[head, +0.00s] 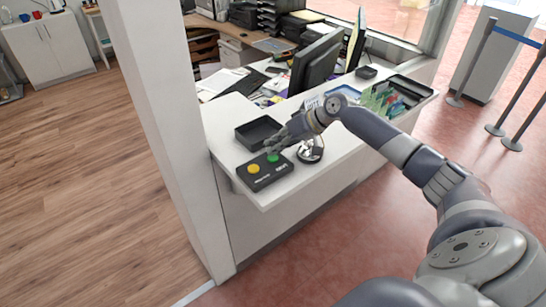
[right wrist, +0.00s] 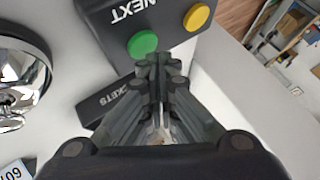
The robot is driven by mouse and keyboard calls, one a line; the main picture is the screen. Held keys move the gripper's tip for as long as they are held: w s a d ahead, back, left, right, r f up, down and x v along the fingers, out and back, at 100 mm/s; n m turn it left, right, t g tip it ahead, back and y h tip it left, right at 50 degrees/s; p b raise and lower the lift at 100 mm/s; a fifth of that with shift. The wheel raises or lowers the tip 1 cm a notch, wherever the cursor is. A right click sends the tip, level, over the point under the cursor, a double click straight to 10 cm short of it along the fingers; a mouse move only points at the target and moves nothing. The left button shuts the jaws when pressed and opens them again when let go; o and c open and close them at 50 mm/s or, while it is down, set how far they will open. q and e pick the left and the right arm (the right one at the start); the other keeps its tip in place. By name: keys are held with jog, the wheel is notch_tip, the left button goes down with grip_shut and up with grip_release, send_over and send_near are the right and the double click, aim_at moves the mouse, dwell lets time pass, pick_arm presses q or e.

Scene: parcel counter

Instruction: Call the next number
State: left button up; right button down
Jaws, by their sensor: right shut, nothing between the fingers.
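A dark button box (head: 262,176) sits on the near left corner of the white counter, with a yellow button (head: 253,169) and a green button (head: 273,157). In the right wrist view the box (right wrist: 165,14) reads "NEXT", with the green button (right wrist: 143,43) nearer my fingers and the yellow button (right wrist: 197,17) beyond. My right gripper (head: 274,149) is shut and empty. Its fingertips, also in the right wrist view (right wrist: 157,63), are right beside the green button; I cannot tell whether they touch it. My left gripper is not in view.
A shiny bell (head: 311,151) stands right of the box; its chrome dome (right wrist: 20,80) is at left in the wrist view. A black tray (head: 258,133) lies behind the box. A white pillar (head: 165,130) rises left of the counter. A monitor (head: 315,62) stands behind.

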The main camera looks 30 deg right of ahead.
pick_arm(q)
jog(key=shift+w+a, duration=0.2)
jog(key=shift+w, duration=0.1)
pick_arm(e)
jog(key=shift+f, duration=0.15)
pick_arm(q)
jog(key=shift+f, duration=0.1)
pick_arm(e)
jog(key=shift+f, duration=0.3)
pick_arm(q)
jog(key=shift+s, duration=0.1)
pick_arm(e)
jog(key=shift+f, duration=0.1)
dwell(0.4)
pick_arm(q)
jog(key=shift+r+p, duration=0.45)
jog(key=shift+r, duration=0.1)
pick_arm(e)
jog(key=shift+r, duration=0.65)
